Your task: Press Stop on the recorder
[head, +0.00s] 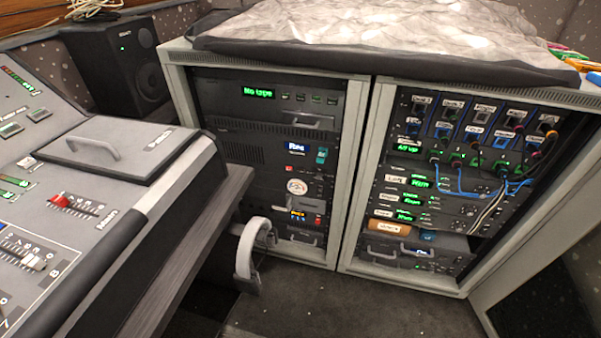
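The unit that looks like the recorder (225,98) is at the top of the left rack. Its green display (257,92) reads "No tape". A row of small buttons (308,98) sits to the right of the display, with tiny green marks above them. Their labels are too small to read, so I cannot tell which one is Stop. Neither of my grippers is in view.
A mixing desk (110,190) with faders fills the left side. A white curved object (246,255), perhaps headphones, hangs at its edge before the left rack. The right rack (355,215) holds patch cables. A speaker (115,60) stands behind. Dark floor (350,310) is open in front.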

